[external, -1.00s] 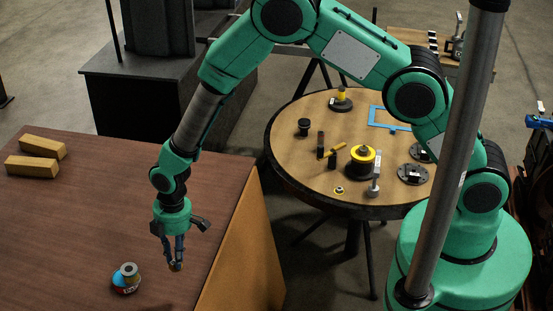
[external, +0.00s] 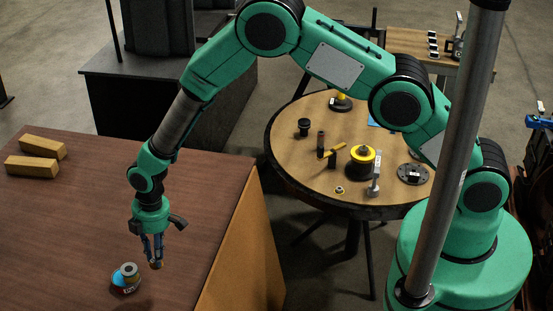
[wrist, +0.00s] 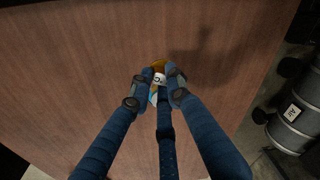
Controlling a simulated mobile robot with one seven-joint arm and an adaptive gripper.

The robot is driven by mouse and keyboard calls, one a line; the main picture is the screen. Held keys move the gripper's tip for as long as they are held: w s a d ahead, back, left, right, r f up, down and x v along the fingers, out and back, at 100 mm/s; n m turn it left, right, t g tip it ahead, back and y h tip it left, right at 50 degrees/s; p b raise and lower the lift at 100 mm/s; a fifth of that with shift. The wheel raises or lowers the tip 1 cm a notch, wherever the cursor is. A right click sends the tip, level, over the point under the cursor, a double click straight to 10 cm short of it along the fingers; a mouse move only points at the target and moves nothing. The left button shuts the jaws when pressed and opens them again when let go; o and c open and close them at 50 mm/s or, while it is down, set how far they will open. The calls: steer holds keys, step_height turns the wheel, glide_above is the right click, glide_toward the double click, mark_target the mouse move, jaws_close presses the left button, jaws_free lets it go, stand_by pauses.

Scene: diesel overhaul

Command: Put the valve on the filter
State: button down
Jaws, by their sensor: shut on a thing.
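The filter (external: 125,279) is a short can with light-blue, dark and reddish sides and a grey ring on top. It stands upright on the brown table at the lower left of the external view. My gripper (external: 155,262) points down just right of the filter and slightly higher in the picture. It is shut on the valve, a small brass-coloured piece (wrist: 158,64) between the fingertips in the wrist view. The fingers hide most of the valve. A white lettered patch and light-blue patch also show between the fingers; I cannot tell which object they belong to. The valve looks apart from the filter.
Two wooden blocks (external: 37,157) lie at the brown table's far left. The brown table (external: 80,215) is otherwise largely clear. A round table (external: 300,160) with several parts and tools stands to the right. A dark barrel (wrist: 297,120) shows at the right in the wrist view.

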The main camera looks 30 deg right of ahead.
steer(key=w+a, duration=0.4)
steer(key=a, duration=0.1)
steer(key=w+a+f, duration=0.1)
steer(key=w+a, duration=0.1)
steer(key=shift+w+a, duration=0.2)
steer(key=shift+w, duration=0.1)
steer(key=shift+f, duration=1.75)
steer(key=shift+f, duration=0.1)
steer(key=c, duration=1.6)
jaws_free()
steer(key=shift+c, duration=0.2)
step_height(320, 180, up, 12)
steer(key=d, duration=0.1)
steer(key=shift+d, duration=0.15)
steer(key=shift+w, duration=0.1)
